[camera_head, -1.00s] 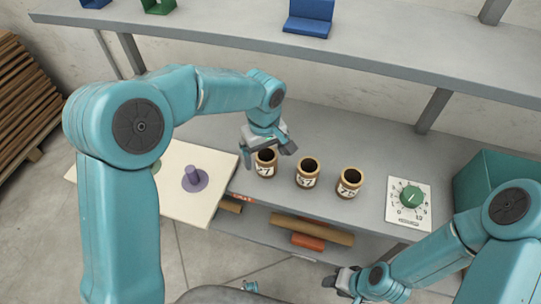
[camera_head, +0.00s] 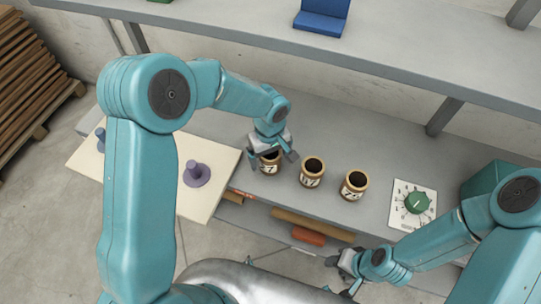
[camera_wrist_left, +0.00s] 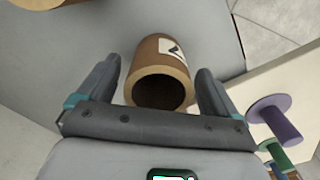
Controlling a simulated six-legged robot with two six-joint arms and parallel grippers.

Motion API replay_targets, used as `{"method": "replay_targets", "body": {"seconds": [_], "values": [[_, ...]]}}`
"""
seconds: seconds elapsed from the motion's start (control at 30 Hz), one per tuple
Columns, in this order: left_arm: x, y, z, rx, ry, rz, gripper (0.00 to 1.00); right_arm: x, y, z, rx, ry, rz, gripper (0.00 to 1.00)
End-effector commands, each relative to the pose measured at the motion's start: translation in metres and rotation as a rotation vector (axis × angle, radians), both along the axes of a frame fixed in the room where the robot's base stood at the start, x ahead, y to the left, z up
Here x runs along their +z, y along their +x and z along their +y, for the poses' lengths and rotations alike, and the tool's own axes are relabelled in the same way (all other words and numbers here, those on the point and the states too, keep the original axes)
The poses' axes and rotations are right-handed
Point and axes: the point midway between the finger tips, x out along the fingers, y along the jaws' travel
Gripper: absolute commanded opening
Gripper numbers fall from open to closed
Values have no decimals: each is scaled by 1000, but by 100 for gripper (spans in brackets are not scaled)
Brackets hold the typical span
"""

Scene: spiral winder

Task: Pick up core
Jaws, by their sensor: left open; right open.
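Three brown cardboard cores with white number labels stand upright in a row on the grey workbench (camera_head: 335,135): a left core (camera_head: 270,167), a middle core (camera_head: 311,173) and a right core (camera_head: 354,185). My left gripper (camera_head: 273,158) is open at the left core, one finger on each side of it. In the left wrist view the left core (camera_wrist_left: 160,75) stands between the two open fingers, with clear gaps on both sides. My right gripper (camera_head: 345,268) is open and empty, low in front of the bench.
A dial with a green knob (camera_head: 417,202) is at the right, by a green box (camera_head: 490,183). Brown and orange rolls (camera_head: 310,236) lie on a lower shelf. An upper shelf (camera_head: 400,60) spans the back.

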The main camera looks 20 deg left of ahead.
Motion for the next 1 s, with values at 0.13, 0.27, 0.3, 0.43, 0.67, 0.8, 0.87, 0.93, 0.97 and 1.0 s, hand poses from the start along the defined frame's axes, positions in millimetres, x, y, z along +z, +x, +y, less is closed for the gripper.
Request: {"method": "replay_targets", "body": {"seconds": [0.13, 0.27, 0.3, 0.43, 0.67, 0.8, 0.87, 0.93, 0.97, 1.0], "values": [[-3, 1, -1, 0, -1, -1, 93, 0, 0, 0, 0, 0, 0, 43], [-3, 2, -1, 0, -1, -1, 84, 0, 0, 0, 0, 0, 0, 43], [-3, 3, -1, 0, -1, -1, 71, 0, 0, 0, 0, 0, 0, 43], [-3, 3, -1, 0, -1, -1, 36, 0, 0, 0, 0, 0, 0, 43], [-3, 4, 0, 0, 0, 0, 36, 0, 0, 0, 0, 0, 0, 43], [-3, 4, -1, 0, 0, 1, 35, -1, 0, 0, 0, 0, 0, 43], [-1, 4, -1, 0, 0, 0, 35, -1, 0, 0, 0, 0, 0, 43], [3, 4, -1, 0, -1, -2, 35, -2, 0, 0, 0, 0, 0, 43], [6, 4, -1, 0, -2, -3, 35, -3, 0, 0, 0, 0, 0, 43], [9, 4, -1, 0, -1, -2, 35, -4, 0, 0, 0, 0, 0, 43]]}}
